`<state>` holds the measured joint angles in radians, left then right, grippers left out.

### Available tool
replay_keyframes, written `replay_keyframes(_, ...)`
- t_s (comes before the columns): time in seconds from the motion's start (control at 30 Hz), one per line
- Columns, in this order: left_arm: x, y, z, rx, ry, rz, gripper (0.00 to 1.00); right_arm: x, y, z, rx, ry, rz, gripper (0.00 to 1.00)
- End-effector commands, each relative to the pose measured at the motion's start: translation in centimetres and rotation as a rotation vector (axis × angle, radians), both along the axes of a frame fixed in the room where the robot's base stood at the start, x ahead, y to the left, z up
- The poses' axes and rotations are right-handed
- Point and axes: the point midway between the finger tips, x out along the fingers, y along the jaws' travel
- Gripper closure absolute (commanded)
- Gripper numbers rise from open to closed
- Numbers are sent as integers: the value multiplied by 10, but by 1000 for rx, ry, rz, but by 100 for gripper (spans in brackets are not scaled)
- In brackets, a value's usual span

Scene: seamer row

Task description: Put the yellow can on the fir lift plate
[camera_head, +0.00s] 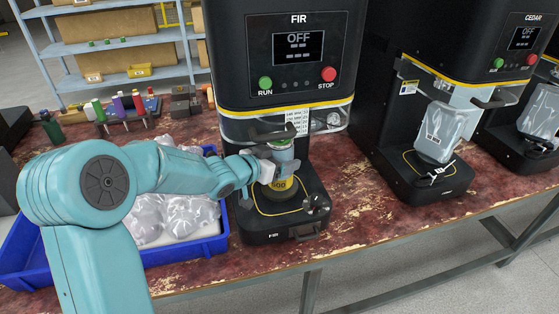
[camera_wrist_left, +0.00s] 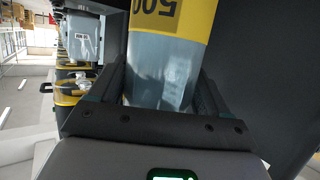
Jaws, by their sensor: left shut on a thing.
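The yellow can (camera_head: 279,185) is upright over the fir lift plate (camera_head: 261,208), inside its yellow ring. It has a yellow band marked 500 and a grey part above. I cannot tell whether its base touches the plate. My left gripper (camera_head: 273,164) is shut on its grey upper part. In the left wrist view, the can (camera_wrist_left: 165,60) fills the space between the two dark fingers of my left gripper (camera_wrist_left: 160,82). Fingers hide part of the can. My right gripper is not in view.
The FIR machine (camera_head: 296,82), showing OFF, overhangs the plate. A black knob (camera_head: 317,204) stands at the plate's right front. A blue crate (camera_head: 180,251) with clear bags lies left. The CEDAR machine (camera_head: 455,40) stands right, a bagged item on its base. Red bench (camera_head: 362,228) is free between the machines.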

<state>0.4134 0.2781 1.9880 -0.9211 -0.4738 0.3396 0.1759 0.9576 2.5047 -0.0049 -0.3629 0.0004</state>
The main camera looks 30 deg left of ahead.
Motion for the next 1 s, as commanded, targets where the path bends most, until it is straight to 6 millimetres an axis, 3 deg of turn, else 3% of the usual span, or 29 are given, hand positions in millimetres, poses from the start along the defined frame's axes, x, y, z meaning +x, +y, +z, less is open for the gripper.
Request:
replay_keyframes(0.3,0,0,-3,0,-4,0,85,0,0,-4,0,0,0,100)
replay_keyframes(0.33,0,0,-4,0,0,0,19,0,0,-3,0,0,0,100)
replay_keyframes(0.4,0,0,-3,0,0,0,0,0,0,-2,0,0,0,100)
replay_keyframes(0.7,-1,0,4,0,0,0,0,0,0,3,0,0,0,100)
replay_keyframes(1.0,-61,8,25,2,0,3,0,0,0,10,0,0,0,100)
